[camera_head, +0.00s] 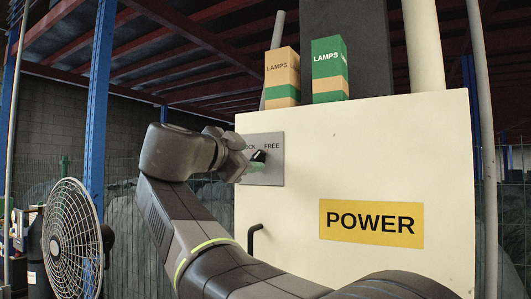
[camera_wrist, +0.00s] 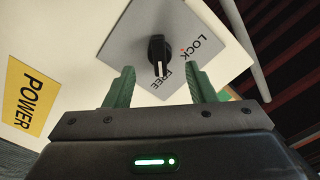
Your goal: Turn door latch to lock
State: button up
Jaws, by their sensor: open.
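The door latch is a black knob with a white line (camera_wrist: 158,55), on a grey plate (camera_wrist: 145,30) marked LOCK and FREE. In the wrist view its white line points down, and the FREE label is to the lower right of the knob. My gripper (camera_wrist: 163,85) is open, with one green finger on each side, the knob's lower end lying between or just ahead of the fingertips. I cannot tell if they touch it. In the head view the plate (camera_head: 275,175) is on the cabinet's upper left, and my gripper (camera_head: 257,164) partly covers the knob.
The cream cabinet (camera_head: 350,150) has a yellow POWER sign (camera_head: 371,223) and a black handle (camera_head: 253,236) low on its left side. Two LAMPS boxes, one brown (camera_head: 282,72) and one green (camera_head: 329,66), stand on top. A fan (camera_head: 72,240) stands at the left.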

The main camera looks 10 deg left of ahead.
aim_at(256, 157)
jog(key=shift+p+x, duration=0.35)
jog(key=shift+x, duration=1.35)
jog(key=shift+c, duration=0.2)
jog(key=c, duration=0.9)
